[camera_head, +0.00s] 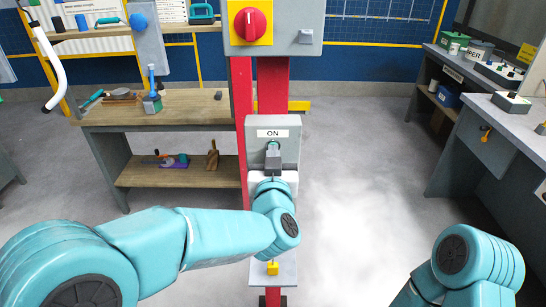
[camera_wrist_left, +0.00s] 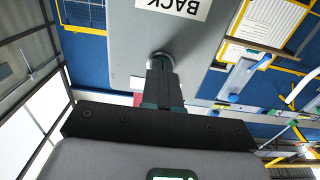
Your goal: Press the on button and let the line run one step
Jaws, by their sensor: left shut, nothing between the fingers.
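A grey box (camera_head: 289,134) labelled ON stands on the red post, with a small green-tinted button (camera_head: 273,146) below the label. My left gripper (camera_head: 273,163) is in front of the box's lower part, just below that button in the picture. In the left wrist view its shut, empty fingers (camera_wrist_left: 161,72) point at a round dark part (camera_wrist_left: 160,58) on a grey panel (camera_wrist_left: 130,42) labelled BACK. The fingertips cover some of that part; I cannot tell if they touch it. My right arm shows at the lower right, but its gripper is out of view.
A red rotary switch (camera_head: 250,23) on a yellow plate is higher on the red post (camera_head: 243,100). A small yellow piece (camera_head: 272,268) sits on a low plate. A wooden workbench (camera_head: 190,105) stands left and a grey bench (camera_head: 470,85) right.

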